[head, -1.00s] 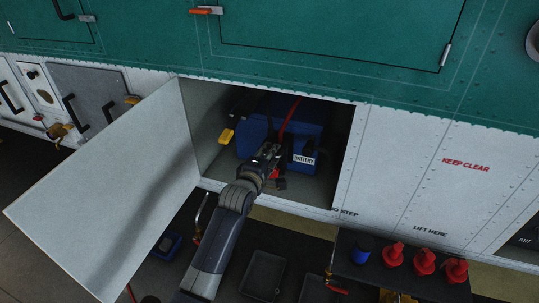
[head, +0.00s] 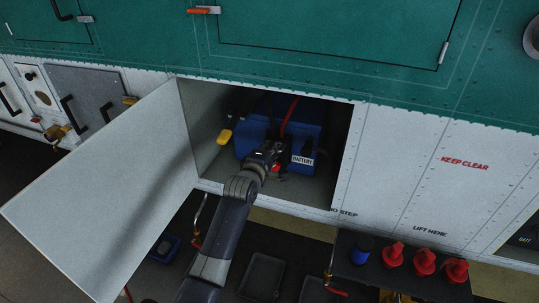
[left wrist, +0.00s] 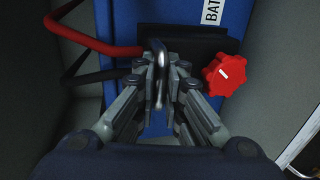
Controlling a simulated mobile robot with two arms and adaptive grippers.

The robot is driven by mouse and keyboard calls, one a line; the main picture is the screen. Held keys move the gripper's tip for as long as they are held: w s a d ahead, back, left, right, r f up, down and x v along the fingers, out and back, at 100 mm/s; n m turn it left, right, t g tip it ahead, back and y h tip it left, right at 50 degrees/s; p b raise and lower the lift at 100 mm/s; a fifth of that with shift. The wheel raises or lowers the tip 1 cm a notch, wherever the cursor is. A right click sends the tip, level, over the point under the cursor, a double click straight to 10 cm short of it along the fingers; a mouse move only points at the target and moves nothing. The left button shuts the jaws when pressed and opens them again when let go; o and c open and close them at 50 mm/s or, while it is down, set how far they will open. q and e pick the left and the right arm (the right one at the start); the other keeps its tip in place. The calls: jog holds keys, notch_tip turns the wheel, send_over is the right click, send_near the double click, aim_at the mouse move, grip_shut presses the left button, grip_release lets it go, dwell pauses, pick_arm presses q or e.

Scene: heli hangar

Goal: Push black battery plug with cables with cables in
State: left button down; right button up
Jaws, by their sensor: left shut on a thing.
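The blue battery (head: 308,133) with a white BATTERY label sits inside the open compartment. My left gripper (head: 270,151) reaches in at its front. In the left wrist view, the gripper (left wrist: 160,75) is shut on the metal loop handle (left wrist: 157,60) of the black battery plug (left wrist: 205,45). The plug lies against the blue battery face (left wrist: 185,12); whether it is fully seated I cannot tell. A red star knob (left wrist: 221,75) is on its right. A red cable (left wrist: 95,42) and a black cable (left wrist: 95,76) run off left. My right gripper is not in view.
The open white door (head: 110,195) stands left of my arm, and the compartment walls are close around it. A yellow handle (head: 225,136) is at the left inside wall. Below right, a dark shelf (head: 400,266) holds red caps (head: 424,262) and a blue one (head: 362,251).

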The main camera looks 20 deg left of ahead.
pick_arm(q)
jog(key=shift+r, duration=0.15)
jog(key=c, duration=1.7)
grip_release()
jog(key=shift+w, duration=0.1)
jog(key=shift+s, duration=0.4)
jog(key=v, duration=1.1)
jog(key=shift+s, duration=0.15)
